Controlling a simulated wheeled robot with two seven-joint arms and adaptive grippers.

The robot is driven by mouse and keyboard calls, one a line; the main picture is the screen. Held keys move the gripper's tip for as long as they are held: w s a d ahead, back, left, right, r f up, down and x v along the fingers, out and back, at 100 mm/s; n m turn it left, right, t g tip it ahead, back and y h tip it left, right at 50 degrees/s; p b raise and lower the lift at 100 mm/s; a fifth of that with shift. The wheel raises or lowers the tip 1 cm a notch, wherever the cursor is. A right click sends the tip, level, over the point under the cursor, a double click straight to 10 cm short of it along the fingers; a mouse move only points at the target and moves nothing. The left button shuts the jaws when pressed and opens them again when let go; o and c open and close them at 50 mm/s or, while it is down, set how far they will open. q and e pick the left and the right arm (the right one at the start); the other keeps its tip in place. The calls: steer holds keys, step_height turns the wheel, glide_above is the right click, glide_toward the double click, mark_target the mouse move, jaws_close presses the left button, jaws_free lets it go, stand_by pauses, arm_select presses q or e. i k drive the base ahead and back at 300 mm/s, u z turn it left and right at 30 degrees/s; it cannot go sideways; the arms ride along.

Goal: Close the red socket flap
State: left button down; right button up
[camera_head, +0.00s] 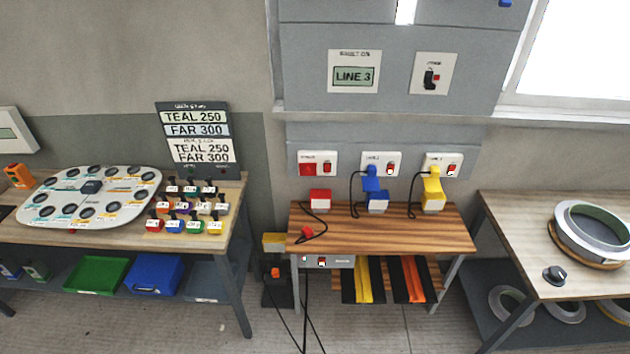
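The left wall socket plate (318,157) is white, with a small red patch (308,169) on its left half and a red switch (327,168) on its right half. The red patch looks like the red socket or its flap. It is too small to tell whether the flap stands open or shut. A red plug (307,232) lies on the striped wooden bench below, on a dark cable, apart from the socket. A red box with a white front (320,199) stands on the bench under the plate. Neither of my grippers is in view.
A blue plug (371,184) and a yellow plug (432,184) are at the other two sockets, with cables looping down. A blue box (377,203) and a yellow box (434,203) stand below them. The front of the wooden bench (400,238) is clear.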

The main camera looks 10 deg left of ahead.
mark_target(308, 172)
steer(key=z, duration=0.55)
steer(key=i, duration=1.45)
steer(key=u, duration=0.3)
